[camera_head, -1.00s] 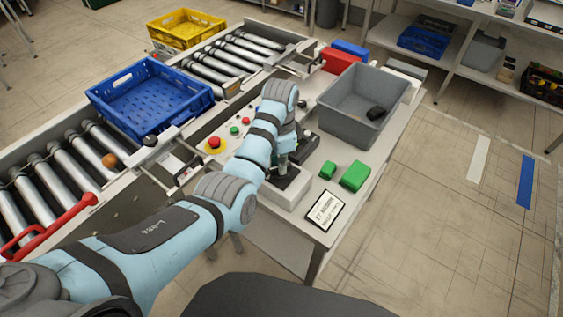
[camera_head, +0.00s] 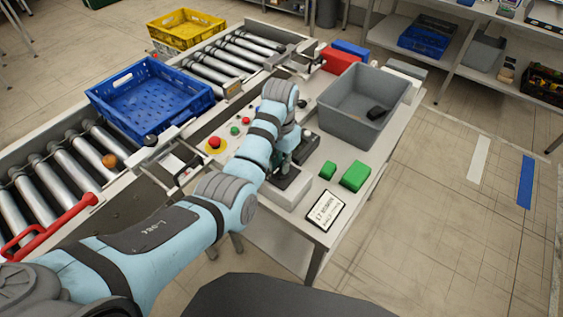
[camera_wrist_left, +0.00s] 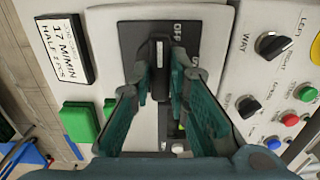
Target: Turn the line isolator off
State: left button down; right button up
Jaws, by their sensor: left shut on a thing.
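The line isolator is a pale box (camera_head: 292,193) with a black face plate on the panel table in the head view. In the left wrist view its black plate (camera_wrist_left: 128,36) carries the word OFF at the top, with another label lower right that is partly covered. Its black handle (camera_wrist_left: 158,52) points up the picture, roughly along the plate. My left gripper (camera_wrist_left: 161,72) has its teal fingers on either side of the handle, shut on it. In the head view my left arm partly hides the isolator. My right gripper is in neither view.
Near the isolator are green blocks (camera_head: 355,174), a speed sign (camera_head: 326,210), a grey bin (camera_head: 340,112) and a red emergency button (camera_head: 215,143). Black knobs (camera_wrist_left: 272,44) sit right of it in the wrist view. A blue crate (camera_head: 150,97) rests on the rollers.

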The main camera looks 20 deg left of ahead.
pick_arm(q)
jog(key=shift+s+f, duration=0.15)
jog(key=c, duration=1.5)
grip_release()
jog(key=shift+c, duration=0.2)
